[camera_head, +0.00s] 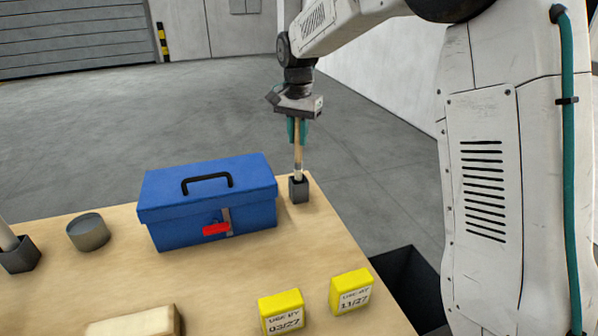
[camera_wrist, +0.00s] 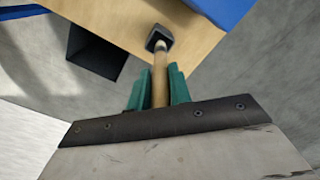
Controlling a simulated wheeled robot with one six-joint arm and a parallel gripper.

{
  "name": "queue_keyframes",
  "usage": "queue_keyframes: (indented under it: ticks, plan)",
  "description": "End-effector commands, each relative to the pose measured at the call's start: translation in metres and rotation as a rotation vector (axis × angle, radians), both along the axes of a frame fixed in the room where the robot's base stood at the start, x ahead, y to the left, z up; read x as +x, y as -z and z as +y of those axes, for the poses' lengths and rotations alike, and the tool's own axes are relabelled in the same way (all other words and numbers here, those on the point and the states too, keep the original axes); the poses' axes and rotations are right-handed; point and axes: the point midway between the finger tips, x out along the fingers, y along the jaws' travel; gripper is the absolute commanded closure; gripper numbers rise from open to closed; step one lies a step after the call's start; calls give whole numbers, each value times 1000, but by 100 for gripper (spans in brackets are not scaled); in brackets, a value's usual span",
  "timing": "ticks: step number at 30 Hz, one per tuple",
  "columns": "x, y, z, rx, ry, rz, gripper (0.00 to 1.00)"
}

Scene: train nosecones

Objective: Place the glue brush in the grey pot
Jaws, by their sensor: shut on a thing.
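The glue brush (camera_head: 298,158) has a light wooden handle and a pale lower section. It stands upright with its lower end in a small dark square holder (camera_head: 299,190) at the table's far right corner; its bristles are hidden. My gripper (camera_head: 297,130), with teal fingers, is shut on the upper handle from above. In the wrist view the handle (camera_wrist: 159,85) runs between the fingers (camera_wrist: 159,88) to the dark holder (camera_wrist: 159,40). The grey pot (camera_head: 88,233), a short round can, stands at the left of the table, left of the blue toolbox and apart from my gripper.
A blue toolbox (camera_head: 207,200) with a black handle and red latch stands between brush and pot. Two yellow labelled blocks (camera_head: 283,312) (camera_head: 351,292) and a pale wooden block (camera_head: 135,324) lie in front. A dark square holder (camera_head: 20,257) with a pale rod is far left.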

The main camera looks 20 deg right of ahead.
Motion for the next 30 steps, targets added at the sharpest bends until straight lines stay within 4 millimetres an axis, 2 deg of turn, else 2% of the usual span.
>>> queue_keyframes:
  ticks: [3,8,15,27,28,30]
  plan:
    - [-1,19,-1,0,1,1,100]
    - [0,31,-2,0,2,0,100]
    - [-1,62,-2,0,2,1,100]
    - [0,68,-2,0,1,0,100]
    - [0,68,-2,0,1,-1,71]
    - [0,68,-2,0,1,-1,58]
